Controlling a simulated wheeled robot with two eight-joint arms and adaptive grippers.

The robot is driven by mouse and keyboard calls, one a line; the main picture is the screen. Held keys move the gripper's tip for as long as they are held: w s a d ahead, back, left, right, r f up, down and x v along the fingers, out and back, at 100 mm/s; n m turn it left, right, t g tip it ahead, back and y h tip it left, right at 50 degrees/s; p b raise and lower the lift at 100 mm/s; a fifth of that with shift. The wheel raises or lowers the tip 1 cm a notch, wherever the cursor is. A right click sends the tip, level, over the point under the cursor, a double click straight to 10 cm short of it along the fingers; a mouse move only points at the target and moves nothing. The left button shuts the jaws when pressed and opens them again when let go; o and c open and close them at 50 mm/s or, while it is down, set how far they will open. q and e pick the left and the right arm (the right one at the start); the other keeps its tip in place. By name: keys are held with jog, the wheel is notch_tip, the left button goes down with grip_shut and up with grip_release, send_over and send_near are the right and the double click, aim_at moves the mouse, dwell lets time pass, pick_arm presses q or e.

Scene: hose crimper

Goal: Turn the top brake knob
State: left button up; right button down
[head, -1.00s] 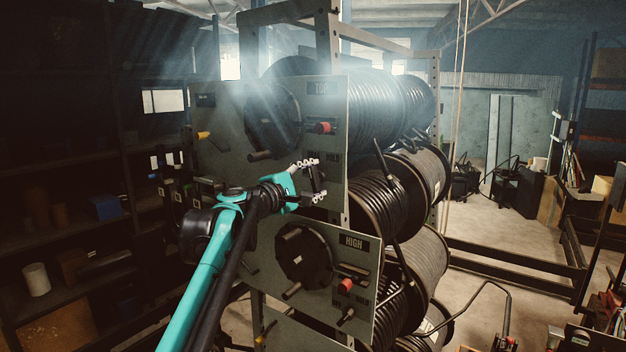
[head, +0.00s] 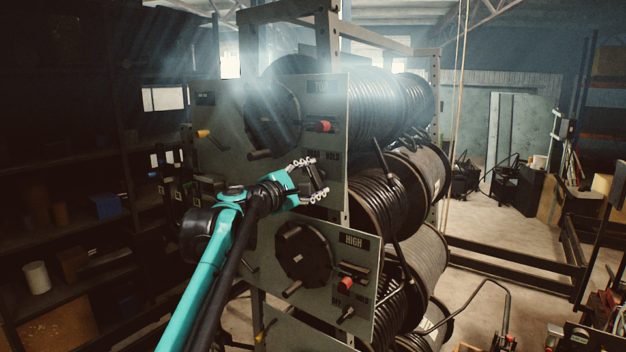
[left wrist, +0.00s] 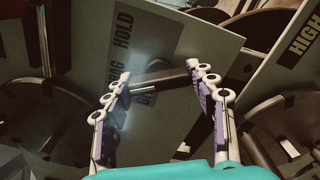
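The top brake knob (left wrist: 160,77) is a dark bar handle beside the DRAG and HOLD labels on the grey top panel (head: 335,102). In the left wrist view it lies across the gap between my fingertips. My left gripper (head: 318,178) is open in front of the panel, below those labels. It also shows in the left wrist view (left wrist: 164,76), with a finger on either side of the knob. I cannot tell whether either finger touches it. In the head view the knob is hard to make out at the gripper. My right gripper is out of view.
A red knob (head: 323,127) and a black hub with a crank handle (head: 262,154) are above the gripper. The lower panel marked HIGH (head: 353,241) has its own red knob (head: 346,284) and brake knob (head: 346,314). Hose reels (head: 388,105) stand behind the panels.

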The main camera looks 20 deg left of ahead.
pick_arm(q)
jog(key=o, duration=0.4)
jog(key=shift+v, duration=6)
jog(key=shift+f, duration=0.1)
